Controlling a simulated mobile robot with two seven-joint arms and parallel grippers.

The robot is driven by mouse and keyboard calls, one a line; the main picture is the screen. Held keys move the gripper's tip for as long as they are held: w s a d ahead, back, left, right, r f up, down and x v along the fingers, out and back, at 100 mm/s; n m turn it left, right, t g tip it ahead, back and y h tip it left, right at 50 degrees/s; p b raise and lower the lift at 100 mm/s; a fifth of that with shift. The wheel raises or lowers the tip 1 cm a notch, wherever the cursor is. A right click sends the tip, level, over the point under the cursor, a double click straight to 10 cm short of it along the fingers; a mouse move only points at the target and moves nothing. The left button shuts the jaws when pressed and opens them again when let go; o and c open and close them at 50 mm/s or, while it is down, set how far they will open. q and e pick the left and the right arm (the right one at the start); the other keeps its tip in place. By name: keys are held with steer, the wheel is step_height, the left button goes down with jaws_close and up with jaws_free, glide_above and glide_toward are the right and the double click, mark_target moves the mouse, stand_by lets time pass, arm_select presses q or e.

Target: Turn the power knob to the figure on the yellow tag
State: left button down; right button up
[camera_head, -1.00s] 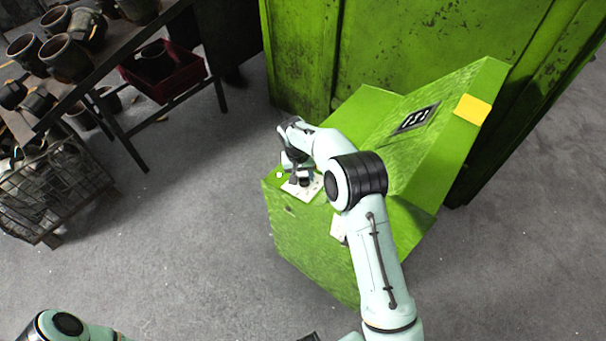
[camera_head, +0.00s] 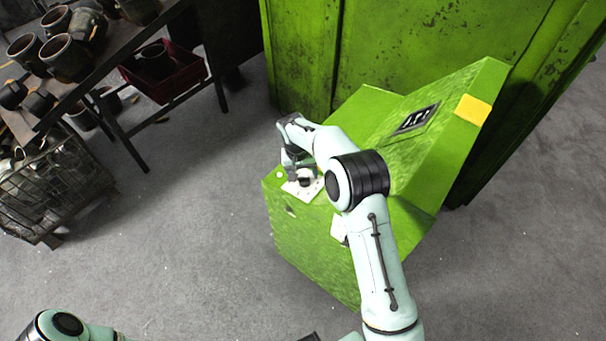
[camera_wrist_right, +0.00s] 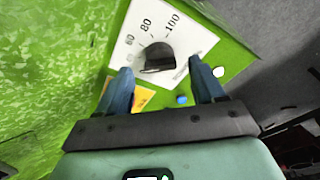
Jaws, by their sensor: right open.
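The black power knob (camera_wrist_right: 158,58) sits on a white dial plate (camera_wrist_right: 133,45) marked 80 and 100; the smaller figures are hard to read. The plate also shows in the head view (camera_head: 291,189). In the wrist view my right gripper (camera_wrist_right: 160,72) is open, one finger to each side of the knob's near side, and I cannot tell if they touch it. In the head view my right gripper (camera_head: 299,172) is over the plate. A yellow tag (camera_wrist_right: 143,98) is partly behind the left finger; its figure is not readable. My left gripper is not seen.
A blue button (camera_wrist_right: 182,99) and a white one (camera_wrist_right: 218,71) are near the dial. A table with pots and a wire crate (camera_head: 50,190) stand left.

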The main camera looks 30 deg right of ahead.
step_height(320, 180, up, 12)
steer(key=a+p, duration=0.1)
steer(key=shift+a, duration=0.3)
steer(key=shift+f, duration=0.15)
